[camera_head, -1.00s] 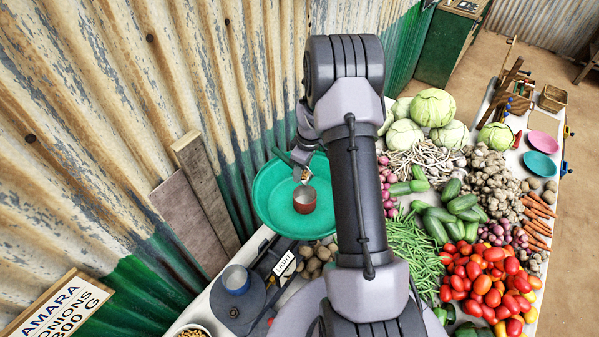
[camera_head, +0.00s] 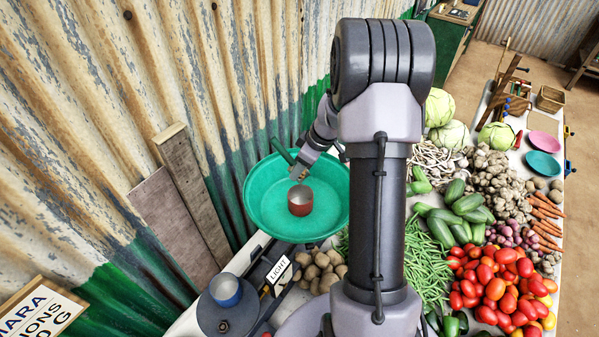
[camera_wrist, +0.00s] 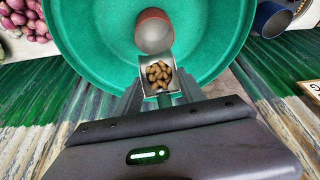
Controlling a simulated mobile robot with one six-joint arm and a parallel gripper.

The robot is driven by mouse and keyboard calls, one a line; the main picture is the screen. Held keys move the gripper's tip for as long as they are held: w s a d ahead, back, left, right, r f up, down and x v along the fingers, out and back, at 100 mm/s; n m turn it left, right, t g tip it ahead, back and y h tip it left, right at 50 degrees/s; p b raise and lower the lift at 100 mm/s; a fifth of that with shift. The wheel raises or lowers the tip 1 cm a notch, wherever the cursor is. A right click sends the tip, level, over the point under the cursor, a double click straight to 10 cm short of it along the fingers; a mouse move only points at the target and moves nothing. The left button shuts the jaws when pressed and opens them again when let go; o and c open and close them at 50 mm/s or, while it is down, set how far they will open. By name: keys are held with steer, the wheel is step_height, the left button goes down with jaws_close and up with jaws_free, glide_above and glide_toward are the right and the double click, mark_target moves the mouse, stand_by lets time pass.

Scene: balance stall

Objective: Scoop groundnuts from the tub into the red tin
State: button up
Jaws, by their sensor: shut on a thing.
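The red tin (camera_head: 301,204) stands upright in the green pan (camera_head: 262,212). In the wrist view the tin (camera_wrist: 154,14) is just past the scoop's mouth. My gripper (camera_wrist: 160,98) is shut on a metal scoop (camera_wrist: 144,88) with a green handle (camera_head: 281,150). The scoop holds several brown groundnuts (camera_wrist: 159,75). In the head view my gripper (camera_head: 303,170) is over the pan, with the scoop close above the tin's rim. Whether they touch cannot be told. The inside of the tin looks pale, and its contents are unclear. The tub is out of view.
A blue tin (camera_head: 226,288) stands on a dark scale plate at the front left, beside a "LIGHT" sign (camera_head: 278,268). Potatoes (camera_head: 322,268), beans and tomatoes (camera_head: 495,288) crowd the table to the right. A corrugated wall (camera_head: 150,80) stands close behind the pan.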

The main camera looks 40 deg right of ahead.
steer(key=shift+s+d+f+t+y+b, duration=0.25)
steer(key=shift+t+b, duration=0.35)
steer(key=shift+b, duration=1.45)
steer(key=b, duration=0.2)
steer(key=t+y+b, duration=0.1)
steer(key=b, duration=0.1)
steer(key=shift+s, duration=0.25)
steer(key=t+b, duration=0.1)
steer(key=b, duration=0.2)
steer(key=shift+s+d, duration=0.1)
steer(key=shift+s, duration=0.05)
steer(key=shift+r, duration=0.2)
step_height(320, 180, up, 3)
steer(key=g+h+p, duration=0.2)
steer(key=g+p, duration=0.1)
steer(key=p, duration=0.5)
steer(key=g+h+p, duration=0.1)
steer(key=g+p, duration=0.3)
steer(key=p, duration=0.5)
steer(key=g+h+p, duration=0.2)
steer(key=g+p, duration=0.2)
steer(key=p, duration=0.4)
steer(key=shift+h, duration=0.35)
